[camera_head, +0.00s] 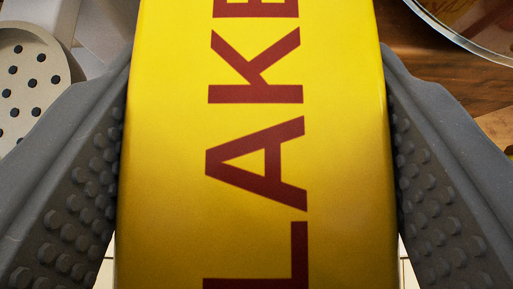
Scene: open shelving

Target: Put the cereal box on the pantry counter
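The cereal box (255,130) is yellow with large dark red letters and fills the middle of the view from top to bottom. My gripper (257,180) has a grey, studded finger on each side of the box. Both fingers press against its sides, so the gripper is shut on it. The top and bottom ends of the box are out of frame. The box hides most of what lies behind it. I cannot tell whether it rests on anything.
A brown wooden surface (455,85) shows at the right. A round, clear-rimmed dish or bowl (470,48) is cut off at the upper right. A pale utensil with dark holes (28,80) is at the upper left, near other pale items.

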